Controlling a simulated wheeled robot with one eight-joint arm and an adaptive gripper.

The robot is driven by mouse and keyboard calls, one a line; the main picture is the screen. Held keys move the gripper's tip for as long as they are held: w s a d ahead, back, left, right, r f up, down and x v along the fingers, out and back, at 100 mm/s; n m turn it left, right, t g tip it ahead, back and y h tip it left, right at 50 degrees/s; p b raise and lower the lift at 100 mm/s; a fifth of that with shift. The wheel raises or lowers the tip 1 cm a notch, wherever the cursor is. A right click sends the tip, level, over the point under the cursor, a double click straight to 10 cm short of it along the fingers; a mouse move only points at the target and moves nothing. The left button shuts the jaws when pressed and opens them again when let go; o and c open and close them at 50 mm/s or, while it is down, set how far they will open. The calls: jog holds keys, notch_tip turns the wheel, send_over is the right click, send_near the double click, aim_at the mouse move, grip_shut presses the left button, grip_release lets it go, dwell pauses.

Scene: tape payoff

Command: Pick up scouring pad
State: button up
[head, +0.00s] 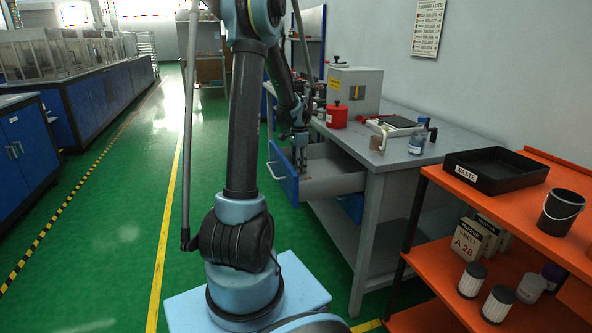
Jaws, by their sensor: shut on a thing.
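My gripper (302,164) points down into the open drawer (335,183), just behind its blue front panel (285,174). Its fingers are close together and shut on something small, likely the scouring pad. The pad itself is too small and too hidden by the fingers and drawer front to make out. The visible part of the drawer floor to the right of the fingers looks bare.
An orange shelf (500,203) with a black waste tray (495,170) stands at right. Green floor is clear at left.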

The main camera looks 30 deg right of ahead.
notch_tip(320, 180, up, 10)
dwell(0.6)
jog(key=shift+c, duration=0.5)
